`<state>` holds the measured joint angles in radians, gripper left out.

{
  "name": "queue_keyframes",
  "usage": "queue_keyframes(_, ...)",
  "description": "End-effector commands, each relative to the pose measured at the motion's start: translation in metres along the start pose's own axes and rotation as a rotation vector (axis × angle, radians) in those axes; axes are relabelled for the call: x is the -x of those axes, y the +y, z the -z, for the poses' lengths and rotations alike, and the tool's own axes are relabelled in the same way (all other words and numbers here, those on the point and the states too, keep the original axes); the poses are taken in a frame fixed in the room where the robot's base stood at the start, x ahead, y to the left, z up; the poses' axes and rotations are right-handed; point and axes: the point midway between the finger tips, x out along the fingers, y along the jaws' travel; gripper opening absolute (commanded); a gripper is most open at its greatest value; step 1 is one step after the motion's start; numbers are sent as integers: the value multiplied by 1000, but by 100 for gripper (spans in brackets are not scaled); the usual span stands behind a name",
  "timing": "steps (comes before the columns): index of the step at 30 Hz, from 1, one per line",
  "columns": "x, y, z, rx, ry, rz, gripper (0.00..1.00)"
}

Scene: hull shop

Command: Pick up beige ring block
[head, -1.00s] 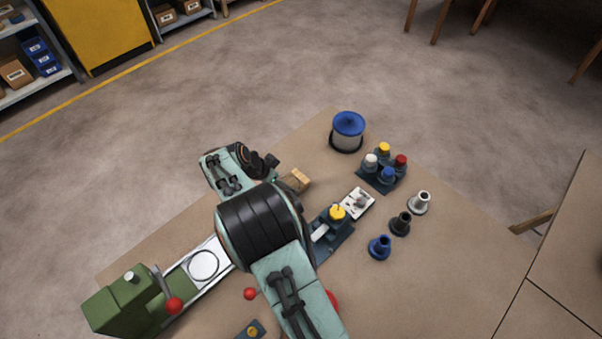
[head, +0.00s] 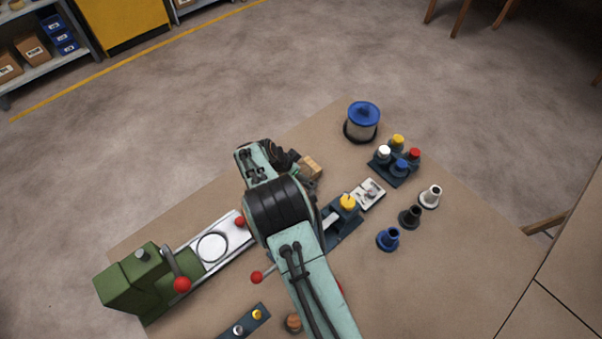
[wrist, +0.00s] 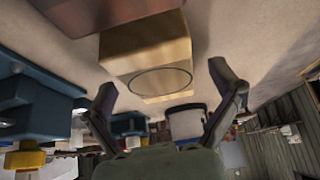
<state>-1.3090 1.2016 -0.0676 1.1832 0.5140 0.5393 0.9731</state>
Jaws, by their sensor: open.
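The beige ring block (wrist: 150,57) fills the upper middle of the wrist view, with a dark ring outline on its near face. In the head view the block (head: 311,166) sits on the tan table, just right of the wrist and partly hidden by it. My gripper (wrist: 163,80) is open, one finger to each side of the block's ringed face in the wrist picture. The block seems to lie beyond the fingertips, and no contact shows. In the head view the fingers are mostly hidden by my arm.
A blue-topped spool (head: 362,120) stands behind the block. A rack with coloured caps (head: 395,165) and a blue fixture with a yellow knob (head: 347,205) are to the right. A green machine (head: 145,280) stands at front left. A brown surface (wrist: 95,12) borders the block.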

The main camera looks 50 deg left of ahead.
Motion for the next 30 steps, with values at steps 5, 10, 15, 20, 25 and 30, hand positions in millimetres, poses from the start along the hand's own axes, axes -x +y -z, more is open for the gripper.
queue_keyframes(5,-2,0,-1,0,0,0,91)
queue_keyframes(10,-4,0,-2,0,0,0,91)
queue_keyframes(15,-4,0,-2,0,0,0,91)
queue_keyframes(20,-4,0,-2,0,0,0,66)
queue_keyframes(25,-4,0,-2,0,0,0,21)
queue_keyframes(30,-4,0,-2,1,-1,-1,21)
